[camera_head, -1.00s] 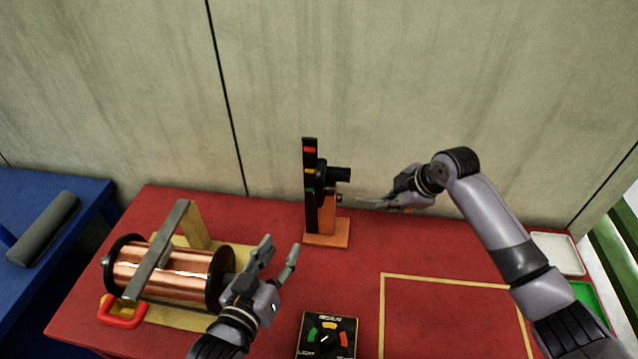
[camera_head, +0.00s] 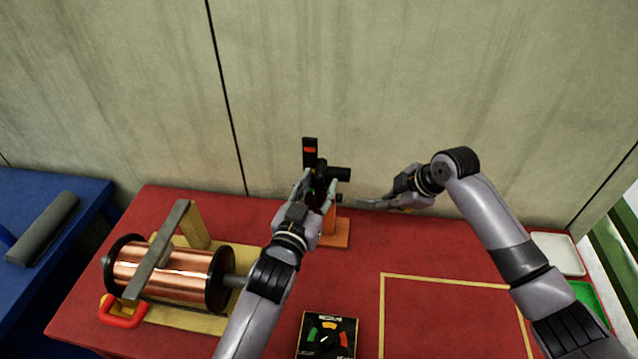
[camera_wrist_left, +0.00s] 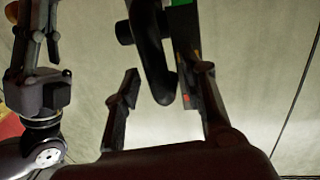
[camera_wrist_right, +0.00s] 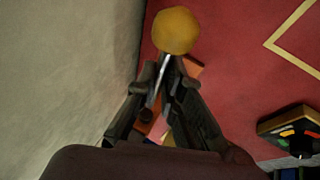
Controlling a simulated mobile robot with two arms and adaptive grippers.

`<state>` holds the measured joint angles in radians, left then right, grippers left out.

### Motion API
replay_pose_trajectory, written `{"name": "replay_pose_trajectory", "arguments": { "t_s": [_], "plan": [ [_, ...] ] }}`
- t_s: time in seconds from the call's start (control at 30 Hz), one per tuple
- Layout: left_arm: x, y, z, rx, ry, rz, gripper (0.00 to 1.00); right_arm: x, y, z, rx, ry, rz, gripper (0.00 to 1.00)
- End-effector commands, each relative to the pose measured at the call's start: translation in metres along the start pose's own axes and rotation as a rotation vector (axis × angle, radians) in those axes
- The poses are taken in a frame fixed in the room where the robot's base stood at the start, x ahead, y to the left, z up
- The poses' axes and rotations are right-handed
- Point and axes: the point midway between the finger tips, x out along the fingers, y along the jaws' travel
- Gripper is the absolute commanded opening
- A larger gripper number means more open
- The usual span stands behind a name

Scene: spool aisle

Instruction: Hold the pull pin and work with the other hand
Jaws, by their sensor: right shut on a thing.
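The black post (camera_head: 309,150) with a dark side cylinder (camera_head: 340,173) stands upright on an orange base (camera_head: 337,240). My left gripper (camera_head: 318,190) is at the post, its fingers apart and partly covering it. In the left wrist view a dark curved handle (camera_wrist_left: 152,60) lies between or just beyond the open fingers (camera_wrist_left: 165,82); contact is not clear. My right gripper (camera_head: 368,202) is right of the post, shut on a thin metal piece, seemingly the pull pin (camera_wrist_right: 160,75). A yellow ball (camera_wrist_right: 176,30) shows at its far end in the right wrist view.
A copper spool (camera_head: 165,270) lies on a wooden stand at left, with a red handle (camera_head: 122,312) in front. A black dial box (camera_head: 327,338) sits at the front. The yellow-outlined area (camera_head: 450,281) is bare. A white tray (camera_head: 557,254) is at right.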

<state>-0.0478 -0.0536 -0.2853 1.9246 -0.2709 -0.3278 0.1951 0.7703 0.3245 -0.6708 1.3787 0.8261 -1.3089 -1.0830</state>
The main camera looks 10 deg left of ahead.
Motion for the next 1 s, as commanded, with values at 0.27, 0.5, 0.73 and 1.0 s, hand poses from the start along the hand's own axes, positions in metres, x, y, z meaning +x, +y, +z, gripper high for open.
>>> {"name": "replay_pose_trajectory", "arguments": {
  "t_s": [0.27,0.5,0.73,1.0],
  "plan": [
    [0.0085,-0.0001,0.0000,0.000,-0.001,0.000,0.38,-0.0008,0.0013,0.0012,0.003,-0.002,0.003,0.00],
    [0.0081,0.0000,0.0000,0.000,-0.001,0.000,0.31,-0.0008,0.0014,0.0012,0.003,-0.002,0.003,0.00],
    [0.0080,0.0002,0.0000,0.000,-0.001,0.000,0.15,-0.0009,0.0014,0.0012,0.002,-0.002,0.003,0.00],
    [0.0078,0.0008,0.0000,0.000,0.000,0.001,0.00,-0.0008,0.0015,0.0014,0.002,-0.003,0.004,0.00]
  ]
}}
